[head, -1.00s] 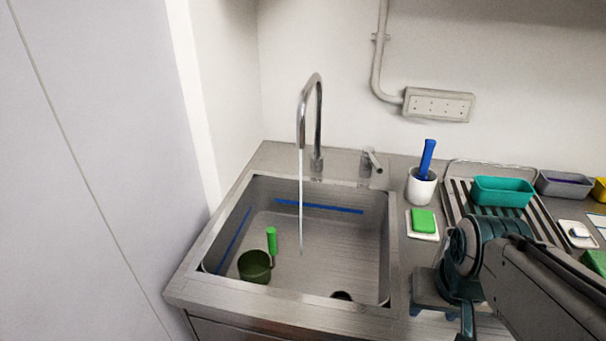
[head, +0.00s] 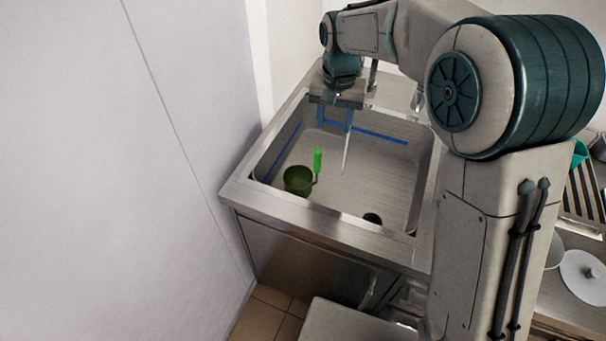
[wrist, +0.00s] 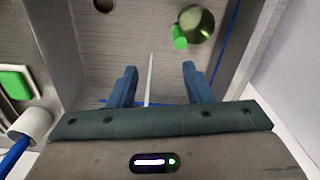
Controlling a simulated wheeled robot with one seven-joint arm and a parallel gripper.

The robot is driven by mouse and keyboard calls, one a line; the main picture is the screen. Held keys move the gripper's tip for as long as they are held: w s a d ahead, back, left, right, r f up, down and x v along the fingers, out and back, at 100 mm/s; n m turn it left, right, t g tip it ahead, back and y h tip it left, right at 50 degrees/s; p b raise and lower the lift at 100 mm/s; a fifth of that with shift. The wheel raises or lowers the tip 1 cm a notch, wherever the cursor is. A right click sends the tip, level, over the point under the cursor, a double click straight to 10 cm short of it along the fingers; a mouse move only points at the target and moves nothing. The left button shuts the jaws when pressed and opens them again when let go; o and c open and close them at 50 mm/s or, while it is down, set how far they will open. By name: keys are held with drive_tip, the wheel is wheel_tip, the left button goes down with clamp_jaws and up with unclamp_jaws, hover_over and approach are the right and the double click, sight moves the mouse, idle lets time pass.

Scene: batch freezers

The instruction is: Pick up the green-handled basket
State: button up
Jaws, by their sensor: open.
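The green-handled basket (head: 298,180) is a dark green round cup-like vessel with a bright green upright handle. It stands on the sink floor at the near left. In the wrist view the basket (wrist: 197,25) is at the top, right of centre, beyond the fingertips. My gripper (head: 334,118) is over the back part of the sink, pointing down, with its fingers apart and nothing between them but the thin water stream behind. The fingers (wrist: 159,72) also show in the wrist view. The gripper is apart from the basket.
The steel sink (head: 262,208) has a raised rim and a drain hole (head: 372,219) at the near right. A water stream (head: 346,152) falls into it. A tall pale wall panel (head: 180,150) stands close on the left. A green sponge (wrist: 14,84) lies on the counter beside the sink.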

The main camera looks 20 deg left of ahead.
sight(317, 159)
drive_tip(key=a, duration=0.3)
drive_tip(key=shift+w+f, duration=0.1)
drive_tip(key=shift+f, duration=0.3)
drive_tip(key=shift+a+f, duration=0.15)
drive_tip(key=shift+f, duration=0.2)
wheel_tip(317, 159, down, 8)
drive_tip(key=shift+r+p, duration=0.1)
drive_tip(key=shift+p, duration=0.6)
drive_tip(key=shift+f+p, duration=0.9)
drive_tip(key=shift+f, duration=1.8)
drive_tip(key=shift+a, duration=0.1)
clamp_jaws()
